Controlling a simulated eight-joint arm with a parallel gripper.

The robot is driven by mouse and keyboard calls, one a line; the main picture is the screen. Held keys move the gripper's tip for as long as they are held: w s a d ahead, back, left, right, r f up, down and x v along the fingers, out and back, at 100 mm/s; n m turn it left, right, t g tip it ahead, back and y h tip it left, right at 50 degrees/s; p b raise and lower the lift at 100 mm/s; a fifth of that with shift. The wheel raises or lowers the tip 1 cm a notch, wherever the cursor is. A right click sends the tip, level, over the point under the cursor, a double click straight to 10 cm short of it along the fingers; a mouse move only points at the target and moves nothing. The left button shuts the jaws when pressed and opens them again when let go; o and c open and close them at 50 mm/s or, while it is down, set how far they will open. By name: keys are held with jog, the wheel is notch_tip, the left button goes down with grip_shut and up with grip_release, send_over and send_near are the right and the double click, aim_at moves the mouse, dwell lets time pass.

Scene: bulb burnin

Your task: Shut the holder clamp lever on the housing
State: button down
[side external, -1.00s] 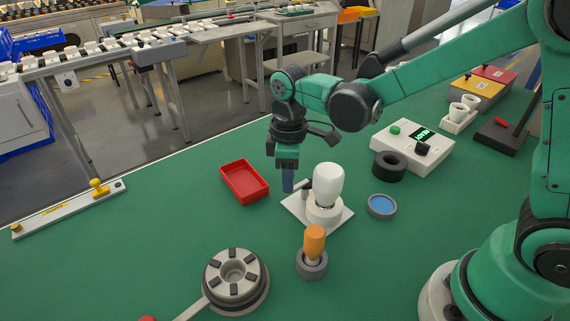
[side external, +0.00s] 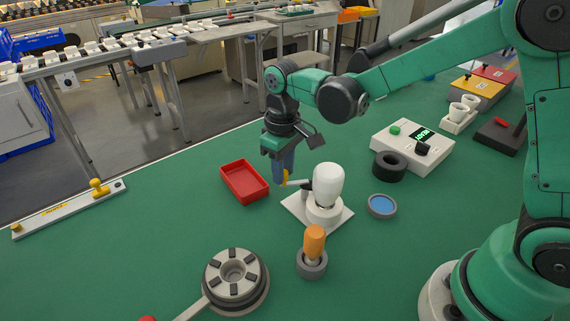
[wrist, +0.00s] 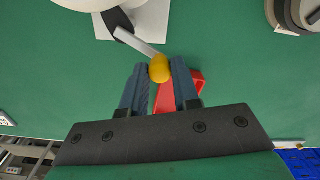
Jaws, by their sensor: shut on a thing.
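The housing is a white bulb-shaped body (side external: 328,184) standing upright in a white ring on a square white base plate (side external: 299,207). The clamp lever (side external: 299,183) is a light bar that sticks out to the left from a dark pivot beside the housing. Its yellow knob (wrist: 159,69) sits between my fingertips in the wrist view. My gripper (side external: 283,178) is left of the housing, with its blue fingers pointing down and shut on the knob. In the wrist view the lever bar (wrist: 138,42) runs from the knob to the dark pivot.
A red tray (side external: 245,182) lies just left of my gripper. An orange-handled tool (side external: 314,245) in a grey ring and a round grey fixture (side external: 236,281) stand in front. A blue-topped disc (side external: 381,206), a black ring (side external: 389,166) and a control box (side external: 432,152) are to the right.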

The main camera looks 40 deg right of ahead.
jog(key=m, duration=0.1)
jog(key=w+m, duration=0.1)
jog(key=m, duration=0.1)
jog(key=shift+d+m, duration=0.3)
jog(key=shift+d, duration=0.1)
jog(key=shift+w+d+m, duration=0.15)
jog(key=shift+d+m, duration=0.05)
jog(key=shift+m, duration=0.45)
jog(key=shift+w+d+m, duration=0.15)
jog(key=shift+m, duration=0.5)
jog(key=shift+d, duration=0.1)
jog(key=c, duration=0.6)
grip_release()
jog(key=shift+c, duration=0.2)
notch_tip(320, 180, up, 6)
jog(key=shift+f, duration=0.2)
jog(key=shift+r, duration=0.1)
